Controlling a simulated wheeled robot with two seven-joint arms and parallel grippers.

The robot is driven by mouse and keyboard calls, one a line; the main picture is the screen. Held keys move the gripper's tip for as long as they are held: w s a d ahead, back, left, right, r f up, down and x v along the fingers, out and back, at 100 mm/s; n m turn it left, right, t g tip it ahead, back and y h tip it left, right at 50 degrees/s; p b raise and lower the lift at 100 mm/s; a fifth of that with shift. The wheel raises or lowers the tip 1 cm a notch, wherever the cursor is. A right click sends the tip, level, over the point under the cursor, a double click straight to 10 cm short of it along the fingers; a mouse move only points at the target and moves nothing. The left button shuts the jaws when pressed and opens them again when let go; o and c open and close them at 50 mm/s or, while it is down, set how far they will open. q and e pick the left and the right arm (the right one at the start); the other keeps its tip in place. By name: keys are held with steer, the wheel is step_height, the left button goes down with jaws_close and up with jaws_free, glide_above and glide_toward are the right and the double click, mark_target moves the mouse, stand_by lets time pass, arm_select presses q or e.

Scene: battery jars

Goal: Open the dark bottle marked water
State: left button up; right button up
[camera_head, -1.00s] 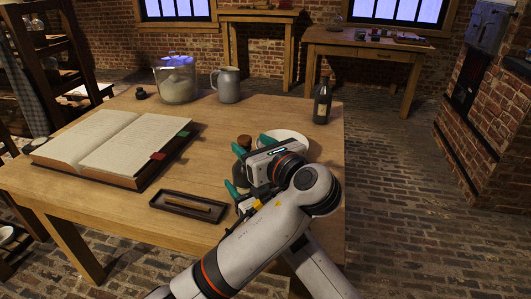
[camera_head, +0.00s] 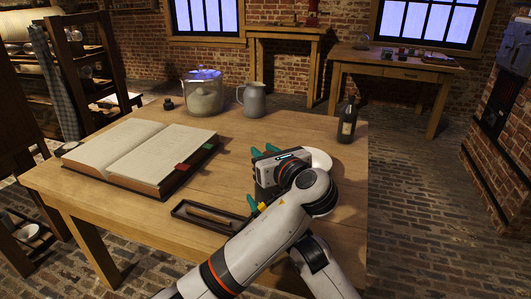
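A dark bottle (camera_head: 347,122) with a pale label stands upright near the far right corner of the wooden table (camera_head: 235,165); its lettering is too small to read. No second dark bottle shows; the gripper and arm could hide one.
A white plate (camera_head: 320,158) is partly hidden behind my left gripper. A narrow dark tray (camera_head: 184,217) with a brown stick lies left of it. An open book (camera_head: 130,150), a glass jar (camera_head: 203,97) and a grey jug (camera_head: 254,101) stand farther back. The table's right edge is close.

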arm_select(q)
jaws_close()
steer(key=shift+r, duration=0.25)
stand_by(0.4)
steer(key=shift+r, duration=0.9)
step_height(320, 180, up, 4)
arm_select(e)
steer(key=o, duration=1.5)
steer(key=shift+c, duration=0.2)
